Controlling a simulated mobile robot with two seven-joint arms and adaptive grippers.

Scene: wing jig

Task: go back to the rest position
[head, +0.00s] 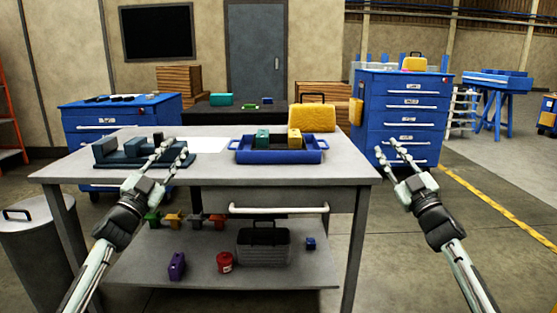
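My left gripper (171,156) is open and empty. In the head view it overlaps the right part of the dark teal jig (122,157) on the left of the grey workbench (350,164); I cannot tell whether it touches the jig. My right gripper (399,154) is open and empty, to the right of the bench's right edge, in front of the blue drawer cabinet. Both arms reach up from the bottom of the view.
A blue tray (280,157) with a teal block (263,139) and a yellow block (294,138) sits on the bench. A yellow case (312,117) stands behind it. A blue drawer cabinet (402,118) is at back right. A bin (35,235) stands left. Floor at right is clear.

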